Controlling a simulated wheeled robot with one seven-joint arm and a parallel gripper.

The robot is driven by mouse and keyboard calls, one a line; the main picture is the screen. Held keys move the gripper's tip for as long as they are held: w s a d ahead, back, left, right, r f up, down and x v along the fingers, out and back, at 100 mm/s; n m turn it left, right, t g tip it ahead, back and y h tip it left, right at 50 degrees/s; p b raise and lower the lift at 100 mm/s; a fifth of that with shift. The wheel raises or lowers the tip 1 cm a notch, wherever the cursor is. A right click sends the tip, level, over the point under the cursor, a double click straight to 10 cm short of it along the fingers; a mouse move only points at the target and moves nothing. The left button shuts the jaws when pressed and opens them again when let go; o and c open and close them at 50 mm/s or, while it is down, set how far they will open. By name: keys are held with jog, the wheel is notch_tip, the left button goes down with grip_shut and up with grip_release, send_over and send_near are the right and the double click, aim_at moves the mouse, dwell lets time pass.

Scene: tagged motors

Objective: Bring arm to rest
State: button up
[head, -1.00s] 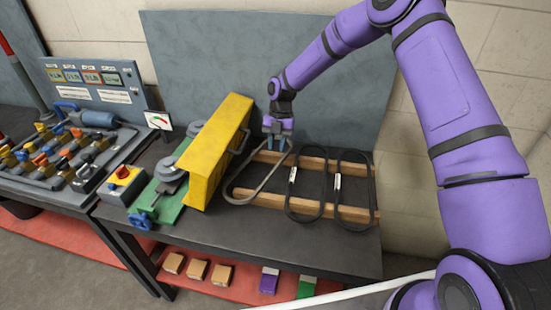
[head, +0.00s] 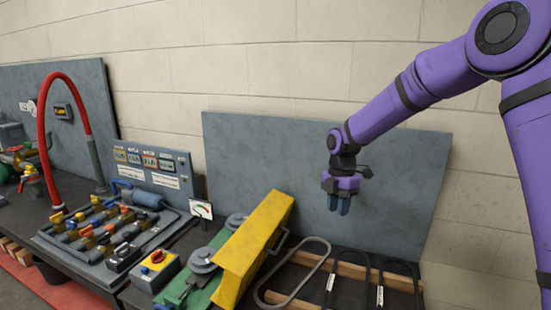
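My purple arm reaches in from the right in the head view. No held object shows. Below it, a grey belt (head: 307,277) and two black belts (head: 331,284) (head: 381,290) lie on wooden strips (head: 352,271); their lower parts are cut off by the picture's edge.
A tilted yellow guard (head: 252,248) stands over a green base with grey pulleys (head: 203,260), left of the belts. A switch box (head: 157,270), a gauge (head: 201,210), a valve board (head: 110,235) and a red hose (head: 62,80) are further left. The space above the bench is open.

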jog(key=s+d+r+m+t+h, duration=0.1)
jog(key=s+d+r+m+t, duration=0.1)
jog(key=s+d+r+m, duration=0.4)
jog(key=s+d+r+m+t, duration=0.1)
jog(key=s+r+m+t, duration=0.1)
jog(key=s+r+m, duration=0.65)
jog(key=s+d+r+m+t, duration=0.1)
jog(key=s+m, duration=0.4)
jog(key=s, duration=0.6)
jog(key=s+d+r+m+t, duration=0.2)
jog(key=s+d+r+m, duration=0.2)
jog(key=s, duration=0.6)
jog(key=shift+s+d+m+y, duration=0.3)
jog(key=shift+s+d+m, duration=0.1)
jog(key=shift+m, duration=0.45)
